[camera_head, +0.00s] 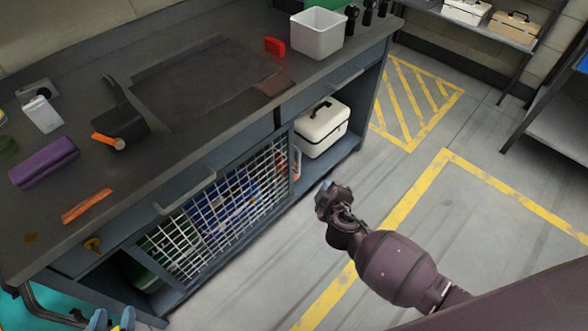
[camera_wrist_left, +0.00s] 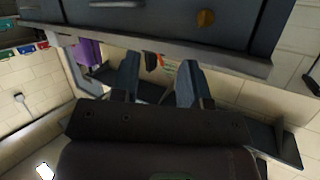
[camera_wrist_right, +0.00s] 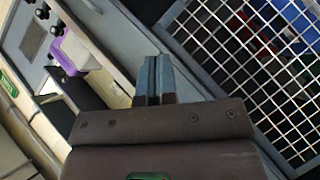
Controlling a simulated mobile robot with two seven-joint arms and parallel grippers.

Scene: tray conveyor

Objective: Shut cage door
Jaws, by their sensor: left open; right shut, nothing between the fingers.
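The cage door (camera_head: 222,205), a white wire mesh panel, stands across the lower front of the grey workbench. An orange-brown handle (camera_head: 297,163) is at its right edge. I cannot tell whether the door is flush with the frame. The mesh (camera_wrist_right: 245,60) fills the right side of the right wrist view. My right gripper (camera_head: 326,193) is shut and empty, in front of and to the right of the door, apart from it. My left gripper (camera_head: 112,319) is open and empty at the bottom left, below the bench's left end; its fingers also show in the left wrist view (camera_wrist_left: 158,85).
A white case (camera_head: 322,130) sits in the open bay right of the door. Several things lie on the bench (camera_head: 60,240), among them a purple case (camera_head: 44,162) and a white bin (camera_head: 317,36). The floor (camera_head: 300,240) in front is clear, with yellow lines.

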